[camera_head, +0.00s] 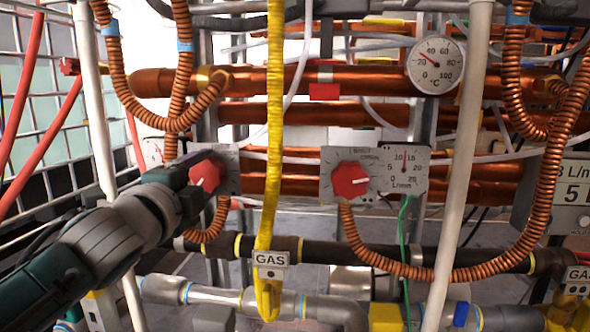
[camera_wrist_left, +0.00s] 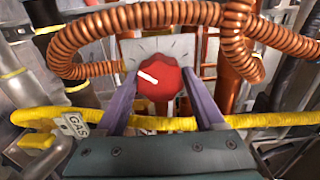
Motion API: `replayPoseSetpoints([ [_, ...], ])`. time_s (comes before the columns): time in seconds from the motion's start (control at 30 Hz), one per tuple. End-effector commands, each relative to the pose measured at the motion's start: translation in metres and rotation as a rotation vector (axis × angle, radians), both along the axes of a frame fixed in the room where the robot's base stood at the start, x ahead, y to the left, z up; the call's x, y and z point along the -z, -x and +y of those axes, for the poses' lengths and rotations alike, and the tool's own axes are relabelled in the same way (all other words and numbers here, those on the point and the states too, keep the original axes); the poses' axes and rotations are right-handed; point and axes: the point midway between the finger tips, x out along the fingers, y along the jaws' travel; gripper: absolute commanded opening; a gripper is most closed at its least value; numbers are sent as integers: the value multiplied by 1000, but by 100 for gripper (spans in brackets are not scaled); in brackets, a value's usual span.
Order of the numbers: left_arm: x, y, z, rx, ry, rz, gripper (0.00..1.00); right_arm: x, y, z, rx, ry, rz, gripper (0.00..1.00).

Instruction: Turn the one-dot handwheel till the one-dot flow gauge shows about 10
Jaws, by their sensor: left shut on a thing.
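A red handwheel (camera_head: 206,175) with a white pointer mark sits on a grey plate (camera_head: 230,158) at the left. My left gripper (camera_head: 194,176) reaches it from the left and is shut on it. In the left wrist view the same handwheel (camera_wrist_left: 160,84) sits between the two purple fingers, its white mark pointing up-left. The dial at this plate's left (camera_head: 154,150) is largely hidden by my gripper; its reading cannot be told. A second red handwheel (camera_head: 350,181) sits beside an L/min gauge (camera_head: 404,172), its needle about upright, between 10 and 15. Dots are too small to tell. My right gripper is out of view.
Corrugated copper hoses (camera_head: 345,222) loop around the plates. A yellow gas hose (camera_head: 275,120) hangs between the two handwheels. A white pipe (camera_head: 462,170) stands at the right. A round °C thermometer (camera_head: 436,63) sits above on copper pipes.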

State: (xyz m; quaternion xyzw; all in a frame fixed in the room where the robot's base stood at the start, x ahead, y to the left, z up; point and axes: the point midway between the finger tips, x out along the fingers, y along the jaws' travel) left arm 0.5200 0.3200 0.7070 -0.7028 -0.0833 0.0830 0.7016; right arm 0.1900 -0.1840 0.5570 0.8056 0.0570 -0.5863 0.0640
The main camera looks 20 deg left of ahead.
Motion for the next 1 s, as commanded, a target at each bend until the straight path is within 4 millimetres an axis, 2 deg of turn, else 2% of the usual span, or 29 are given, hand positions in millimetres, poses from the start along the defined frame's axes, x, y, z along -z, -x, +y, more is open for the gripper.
replayPoseSetpoints([
  [0.6,-1,0,0,0,528,-127,15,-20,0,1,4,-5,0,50],
  [1.0,0,0,0,0,693,-167,15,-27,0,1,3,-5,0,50],
])
